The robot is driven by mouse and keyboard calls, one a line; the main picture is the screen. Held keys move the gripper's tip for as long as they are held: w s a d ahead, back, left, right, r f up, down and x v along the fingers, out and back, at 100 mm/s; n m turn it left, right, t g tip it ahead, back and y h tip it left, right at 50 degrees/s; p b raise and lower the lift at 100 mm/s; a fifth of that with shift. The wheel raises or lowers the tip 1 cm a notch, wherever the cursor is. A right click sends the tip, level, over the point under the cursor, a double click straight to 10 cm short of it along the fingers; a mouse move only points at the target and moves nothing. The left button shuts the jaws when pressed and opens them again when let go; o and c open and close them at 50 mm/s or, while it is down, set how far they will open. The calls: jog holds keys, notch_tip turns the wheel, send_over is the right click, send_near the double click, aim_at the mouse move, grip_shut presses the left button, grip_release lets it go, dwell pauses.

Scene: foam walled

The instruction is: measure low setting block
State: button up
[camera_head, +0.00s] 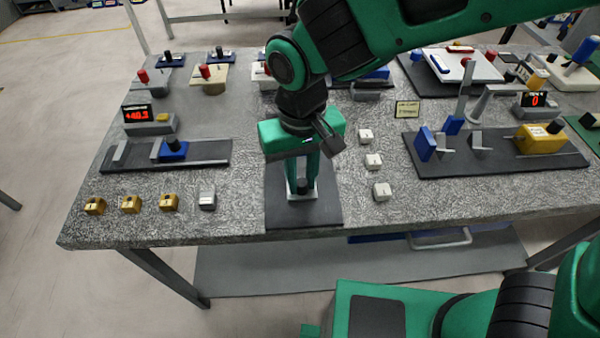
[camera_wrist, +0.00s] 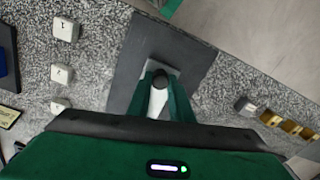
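My gripper (camera_head: 302,184) points down over a dark mat (camera_head: 323,210) at the front middle of the bench. Its fingers are on either side of a small dark knob on a light base, also visible between the fingertips in the wrist view (camera_wrist: 160,77). I cannot tell whether the fingers touch it. Several small blocks stand in a row at the front left: yellow ones (camera_head: 131,204) and a grey one (camera_head: 207,200). The grey block also shows in the wrist view (camera_wrist: 247,108). None is visibly marked as low.
A gauge display (camera_head: 137,114) with red digits stands at the left, behind a dark fixture plate (camera_head: 205,154). At right, another plate (camera_head: 560,158) carries blue parts and a yellow unit (camera_head: 540,138). White numbered blocks (camera_head: 374,161) stand right of the mat.

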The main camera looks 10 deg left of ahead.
aim_at(300, 172)
jog(key=shift+w+a, duration=0.2)
jog(key=shift+w, duration=0.55)
jog(key=shift+w+a, duration=0.15)
jog(key=shift+w, duration=0.55)
jog(key=shift+w+a, duration=0.2)
jog(key=shift+w, duration=0.55)
jog(key=o, duration=0.9)
notch_tip(300, 172, up, 11)
jog(key=shift+f, duration=0.1)
